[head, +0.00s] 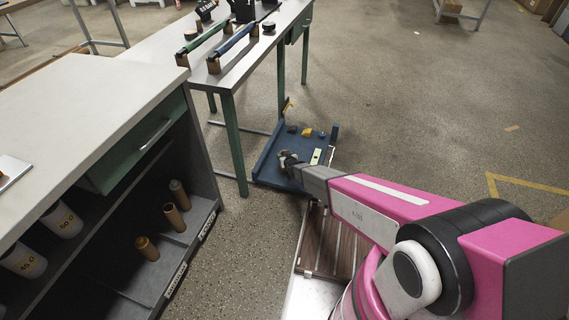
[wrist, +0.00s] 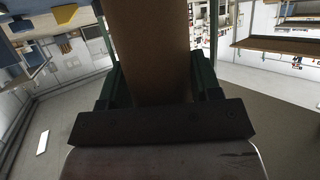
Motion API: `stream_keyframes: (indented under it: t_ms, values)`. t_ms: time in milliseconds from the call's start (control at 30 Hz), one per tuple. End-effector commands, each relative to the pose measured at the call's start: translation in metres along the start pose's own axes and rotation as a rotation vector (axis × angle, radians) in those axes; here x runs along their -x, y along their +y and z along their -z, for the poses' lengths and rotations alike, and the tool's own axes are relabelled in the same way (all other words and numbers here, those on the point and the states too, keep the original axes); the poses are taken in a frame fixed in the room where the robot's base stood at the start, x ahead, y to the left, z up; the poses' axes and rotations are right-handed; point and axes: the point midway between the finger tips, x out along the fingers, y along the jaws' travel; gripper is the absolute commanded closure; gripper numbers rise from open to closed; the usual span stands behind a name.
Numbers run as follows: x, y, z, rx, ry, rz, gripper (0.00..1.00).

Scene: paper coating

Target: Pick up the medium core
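My gripper (head: 287,158) is over the blue tray area, well to the right of these cores. In the wrist view, a smooth brown shape (wrist: 158,45) fills the space between my fingers, very close to the camera.
The workbench (head: 80,100) has an open shelf with white rolls (head: 62,220) at left. A green-legged table (head: 232,70) with green and blue rollers stands behind. A blue tray (head: 268,165) with small items lies under my gripper.

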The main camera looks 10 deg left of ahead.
Motion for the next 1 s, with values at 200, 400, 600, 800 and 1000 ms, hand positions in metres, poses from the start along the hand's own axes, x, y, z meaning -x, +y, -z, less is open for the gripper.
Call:
stream_keyframes:
  t_ms: [200, 400, 600, 800, 1000]
  values:
    - [0.000, 0.000, 0.000, 0.000, 0.000, 0.000, 0.67]
    - [0.001, 0.000, 0.002, 0.000, 0.001, 0.000, 0.67]
    - [0.006, 0.000, 0.014, 0.001, 0.001, 0.000, 0.67]
    - [0.016, 0.000, 0.035, 0.001, 0.002, 0.000, 0.67]
    - [0.029, -0.024, 0.049, 0.000, 0.001, 0.002, 0.67]
